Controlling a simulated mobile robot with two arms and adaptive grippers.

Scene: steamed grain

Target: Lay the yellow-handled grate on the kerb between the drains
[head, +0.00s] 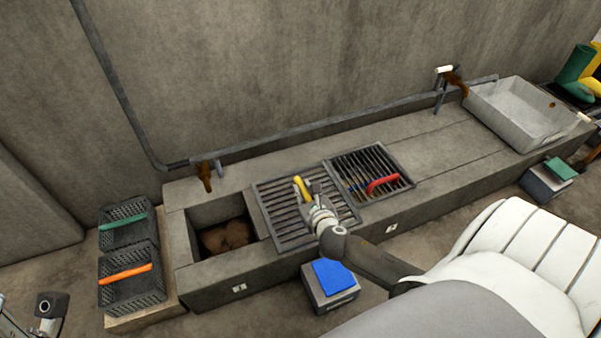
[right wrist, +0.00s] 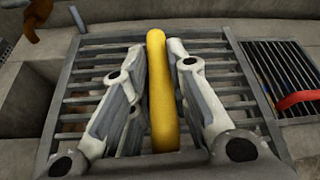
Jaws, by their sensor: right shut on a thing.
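The yellow-handled grate (head: 284,222) is a grey barred square in the head view, right of an open drain pit (head: 224,234) with a brown bottom. It looks flat and level over the kerb (head: 232,268); I cannot tell whether it touches. My right gripper (head: 306,192) is shut on its yellow handle (right wrist: 161,95), with one finger on each side in the right wrist view. A red-handled grate (head: 368,161) lies just to its right, its red handle (right wrist: 297,99) also showing in the wrist view. Part of my left arm shows at the bottom left; its fingers are unclear.
Black crates with a green handle (head: 124,220) and an orange handle (head: 125,273) stand left of the kerb. A box with a blue top (head: 333,276) stands in front. A pale basin (head: 527,113) sits at the right end. The kerb right of the red-handled grate is bare.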

